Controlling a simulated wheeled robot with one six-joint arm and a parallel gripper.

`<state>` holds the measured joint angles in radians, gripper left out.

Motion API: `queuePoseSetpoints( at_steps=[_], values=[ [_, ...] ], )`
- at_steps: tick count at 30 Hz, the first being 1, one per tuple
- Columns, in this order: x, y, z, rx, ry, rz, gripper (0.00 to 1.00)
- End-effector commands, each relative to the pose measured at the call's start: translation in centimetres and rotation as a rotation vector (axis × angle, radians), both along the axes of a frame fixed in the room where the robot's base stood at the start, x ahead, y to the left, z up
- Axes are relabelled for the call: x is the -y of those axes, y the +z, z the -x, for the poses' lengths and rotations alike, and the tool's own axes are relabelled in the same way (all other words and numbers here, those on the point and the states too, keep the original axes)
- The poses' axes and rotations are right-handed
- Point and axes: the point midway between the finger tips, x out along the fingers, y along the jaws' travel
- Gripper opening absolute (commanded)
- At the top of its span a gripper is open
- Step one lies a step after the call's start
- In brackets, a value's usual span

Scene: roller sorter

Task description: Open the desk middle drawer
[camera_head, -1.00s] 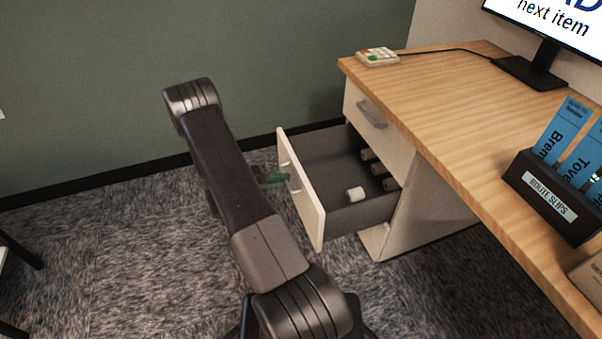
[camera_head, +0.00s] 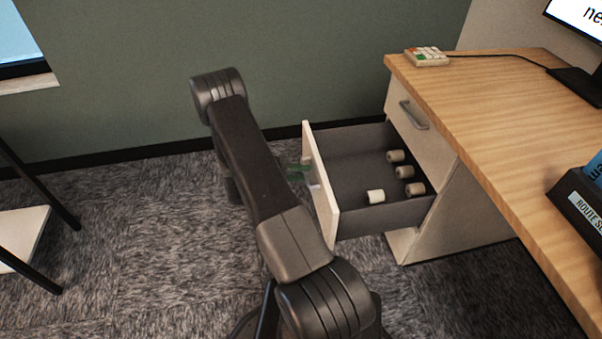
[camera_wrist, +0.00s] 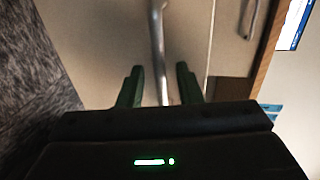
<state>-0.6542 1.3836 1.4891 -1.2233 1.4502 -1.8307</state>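The desk's pulled-out drawer (camera_head: 350,140) sits below a shut top drawer (camera_head: 408,125). Its pale front (camera_head: 322,195) stands well away from the desk, and its grey inside shows. My gripper (camera_head: 299,173) is at the outer side of this front, partly hidden by my arm. In the wrist view, the green fingers of my gripper (camera_wrist: 159,78) are apart, with the metal bar handle (camera_wrist: 156,35) running between them. Some space shows between the handle and each finger, so my gripper looks open around it.
Several small rollers (camera_head: 376,197) lie in the open drawer. The desk top (camera_head: 490,95) carries a keypad (camera_head: 427,57), a monitor and a dark route-slip holder (camera_head: 580,200). A dark-legged stand with a white shelf (camera_head: 22,236) is at the left.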

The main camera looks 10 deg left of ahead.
Motion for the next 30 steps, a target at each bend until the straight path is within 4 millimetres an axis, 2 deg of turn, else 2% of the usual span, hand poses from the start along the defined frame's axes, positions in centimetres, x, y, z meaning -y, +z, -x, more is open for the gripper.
queuePoseSetpoints(
  at_steps=[7,11,24,30],
  values=[
    [-0.1,0.1,0.0,0.0,0.0,0.001,0.32],
    [-1.2,0.4,0.4,0.002,0.003,0.0,0.32],
    [-9.8,2.3,3.5,0.002,0.004,-0.001,0.32],
    [-12.2,2.7,4.4,0.0,0.001,0.0,0.32]
  ],
)
